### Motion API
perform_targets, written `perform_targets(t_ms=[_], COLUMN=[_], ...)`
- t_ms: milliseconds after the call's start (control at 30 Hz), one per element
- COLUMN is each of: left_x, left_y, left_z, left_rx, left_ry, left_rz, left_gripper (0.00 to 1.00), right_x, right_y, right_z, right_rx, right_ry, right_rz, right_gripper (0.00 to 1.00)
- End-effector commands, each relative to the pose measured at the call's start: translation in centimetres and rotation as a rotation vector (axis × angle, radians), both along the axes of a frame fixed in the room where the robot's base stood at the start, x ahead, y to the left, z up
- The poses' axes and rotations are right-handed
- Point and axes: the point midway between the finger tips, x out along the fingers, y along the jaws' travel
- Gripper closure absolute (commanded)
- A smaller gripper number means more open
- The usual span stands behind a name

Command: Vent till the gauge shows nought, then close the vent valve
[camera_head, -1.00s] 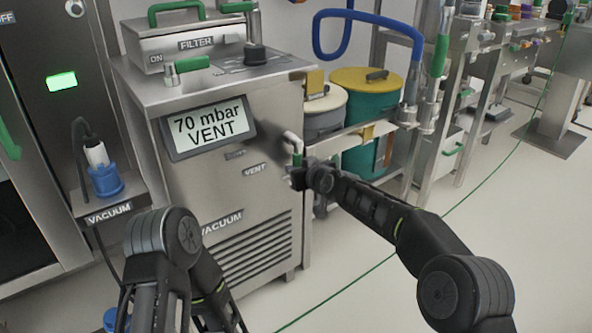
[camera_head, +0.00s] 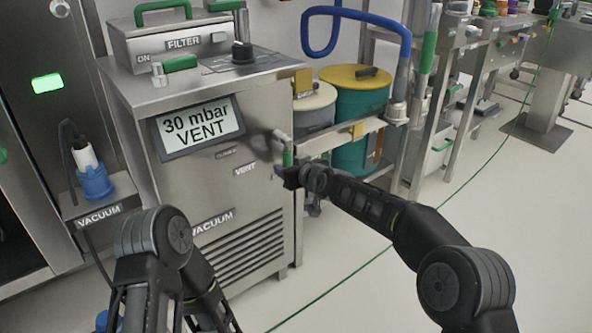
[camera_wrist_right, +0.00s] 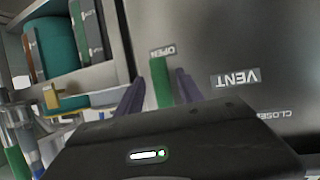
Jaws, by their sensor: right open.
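The gauge display (camera_head: 198,128) on the steel vacuum cabinet reads "30 mbar VENT". The vent valve's green handle (camera_head: 288,158) is at the cabinet's right side, beside the VENT label (camera_head: 245,169). In the right wrist view the handle (camera_wrist_right: 160,82) stands between the fingers of my right gripper (camera_wrist_right: 155,90), its far end just by the OPEN label (camera_wrist_right: 163,51). The CLOSED label (camera_wrist_right: 276,115) is off to the right. My right gripper (camera_head: 284,174) is open around the handle; whether a finger touches it I cannot tell. My left arm shows at lower left; its gripper is not visible.
A filter box (camera_head: 175,42) and a black knob (camera_head: 242,51) are on the cabinet top. A vacuum shelf with a blue-based fitting (camera_head: 94,182) stands at left. A bench frame with a teal drum (camera_head: 357,105) is at right. A green line crosses the open floor.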

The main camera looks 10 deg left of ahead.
Motion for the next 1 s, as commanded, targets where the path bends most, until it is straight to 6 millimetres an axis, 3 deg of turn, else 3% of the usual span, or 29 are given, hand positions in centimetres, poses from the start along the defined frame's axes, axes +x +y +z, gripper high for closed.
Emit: perform_targets(t_ms=[500,1000], left_x=[-0.2,-0.3], left_y=[0.0,0.0], left_z=[1.4,1.4], left_rx=[0.002,0.001], left_ry=[0.003,0.004], left_rz=[-0.003,-0.002], left_gripper=[0.56,0.56], right_x=[-4.6,-4.8], right_y=[-3.7,-3.9], right_z=[2.5,2.7], right_rx=[0.000,0.026], right_ry=[0.000,0.012], right_rz=[0.000,-0.014], right_gripper=[0.56,0.56])
